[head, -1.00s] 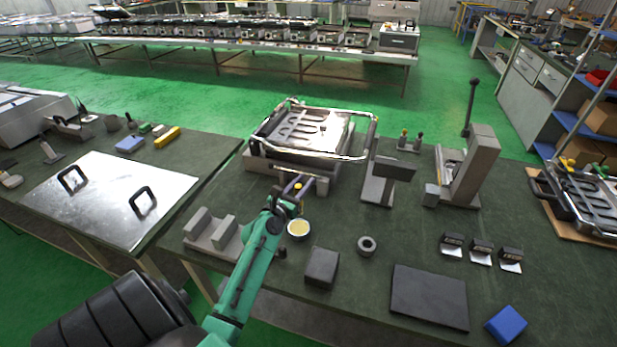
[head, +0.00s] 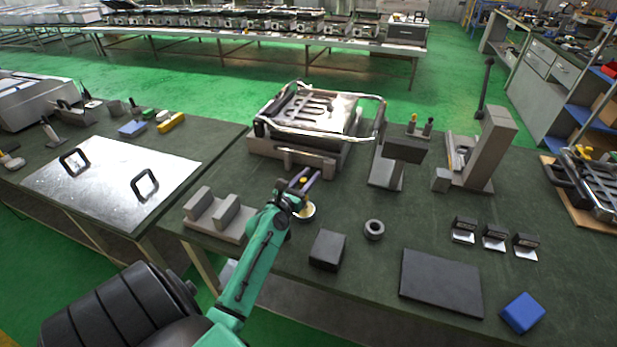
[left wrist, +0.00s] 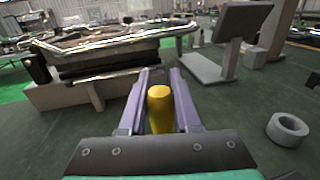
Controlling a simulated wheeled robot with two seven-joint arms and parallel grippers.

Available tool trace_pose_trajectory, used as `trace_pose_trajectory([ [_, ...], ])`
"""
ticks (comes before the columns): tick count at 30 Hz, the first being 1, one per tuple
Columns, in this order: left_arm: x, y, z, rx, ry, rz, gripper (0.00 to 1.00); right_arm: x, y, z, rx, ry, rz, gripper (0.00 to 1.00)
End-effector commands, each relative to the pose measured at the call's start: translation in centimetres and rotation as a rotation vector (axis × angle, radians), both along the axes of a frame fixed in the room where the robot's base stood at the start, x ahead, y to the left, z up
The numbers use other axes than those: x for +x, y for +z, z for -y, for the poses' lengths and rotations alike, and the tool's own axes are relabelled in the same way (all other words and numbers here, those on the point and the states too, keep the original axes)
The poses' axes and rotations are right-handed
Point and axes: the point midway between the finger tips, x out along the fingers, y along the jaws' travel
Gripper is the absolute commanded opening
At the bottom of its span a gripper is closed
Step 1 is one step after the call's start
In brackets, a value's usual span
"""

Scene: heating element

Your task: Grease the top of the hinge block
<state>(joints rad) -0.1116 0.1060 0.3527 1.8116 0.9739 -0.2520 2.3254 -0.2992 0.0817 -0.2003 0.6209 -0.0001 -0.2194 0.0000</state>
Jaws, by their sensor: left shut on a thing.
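My left gripper (head: 303,182) has purple fingers. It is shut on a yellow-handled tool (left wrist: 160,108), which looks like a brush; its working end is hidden. A round tin with pale yellow content (head: 306,212) stands on the table just below the gripper in the head view, partly covered by my wrist. The heating element assembly (head: 318,115), a shiny tubular frame on a grey base, stands beyond the gripper. It also shows at the upper left in the left wrist view (left wrist: 105,60). I cannot tell for sure which grey block is the hinge block. My right gripper is out of view.
A grey two-post fixture (head: 222,217) is left of my arm. A dark block (head: 327,250), a grey ring (head: 374,229) and a dark plate (head: 441,283) lie to the right. A tilted-plate stand (head: 403,150) and a tall grey stand (head: 490,150) are farther back.

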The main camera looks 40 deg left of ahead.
Motion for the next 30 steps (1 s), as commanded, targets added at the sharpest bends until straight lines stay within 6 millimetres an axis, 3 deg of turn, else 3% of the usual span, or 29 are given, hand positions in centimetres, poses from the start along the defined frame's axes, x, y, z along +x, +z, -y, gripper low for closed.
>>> trace_pose_trajectory([
  [30,0.0,-1.0,0.0,0.0,0.0,0.0,0.0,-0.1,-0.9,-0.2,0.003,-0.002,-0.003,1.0],
])
